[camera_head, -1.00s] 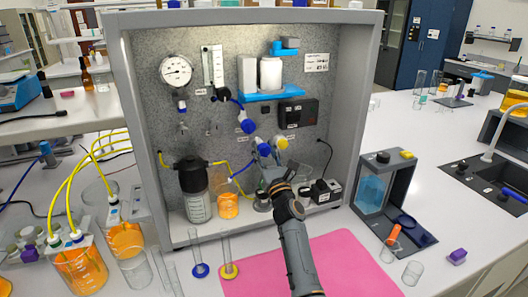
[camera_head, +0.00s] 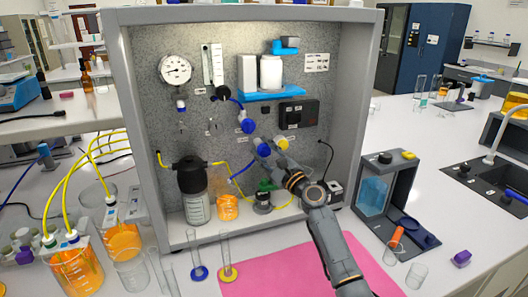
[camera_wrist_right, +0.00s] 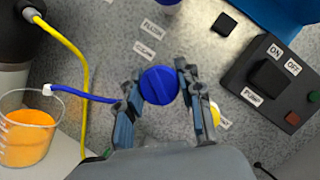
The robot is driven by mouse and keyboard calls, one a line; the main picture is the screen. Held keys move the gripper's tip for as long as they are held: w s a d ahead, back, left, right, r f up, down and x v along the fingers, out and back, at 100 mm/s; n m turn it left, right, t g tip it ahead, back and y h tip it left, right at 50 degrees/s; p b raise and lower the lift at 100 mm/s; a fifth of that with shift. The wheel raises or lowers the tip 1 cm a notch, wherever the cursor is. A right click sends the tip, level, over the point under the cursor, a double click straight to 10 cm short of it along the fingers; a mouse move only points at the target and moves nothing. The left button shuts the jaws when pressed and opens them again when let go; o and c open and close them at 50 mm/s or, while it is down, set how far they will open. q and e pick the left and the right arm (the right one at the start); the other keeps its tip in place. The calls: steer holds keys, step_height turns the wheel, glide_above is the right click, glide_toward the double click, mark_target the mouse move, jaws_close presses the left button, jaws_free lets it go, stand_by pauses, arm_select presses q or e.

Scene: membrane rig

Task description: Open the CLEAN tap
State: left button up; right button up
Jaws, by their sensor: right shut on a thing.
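A round blue tap knob (camera_head: 262,149) sits on the grey back panel of the rig. It also shows in the right wrist view (camera_wrist_right: 159,86), with a blue tube leaving to its left and a CLEAN label (camera_wrist_right: 144,48) above it. My right gripper (camera_head: 268,151) is shut on this knob, with one finger on each side in the wrist view (camera_wrist_right: 158,92). A yellow knob (camera_head: 282,143) is just to the right, partly behind a finger in the wrist view. Another blue knob (camera_head: 248,126) is higher up. My left gripper is not in view.
A black pump switch box (camera_head: 297,113) is to the right of the knobs. A dark bottle (camera_head: 193,190) and an orange beaker (camera_head: 228,207) stand on the rig floor. Two cylinders stand in front, by a pink mat (camera_head: 275,272). A grey stand (camera_head: 385,190) is at right.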

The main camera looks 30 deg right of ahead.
steer(key=n+g+y, duration=0.1)
steer(key=n, duration=0.3)
steer(key=shift+n+g+y+p, duration=0.3)
steer(key=shift+n+g+p, duration=0.35)
steer(key=shift+n, duration=0.75)
steer(key=o, duration=1.2)
steer(key=s+d, duration=0.1)
steer(key=s, duration=1)
steer(key=shift+s+d+f, duration=0.35)
steer(key=shift+s+d, duration=0.05)
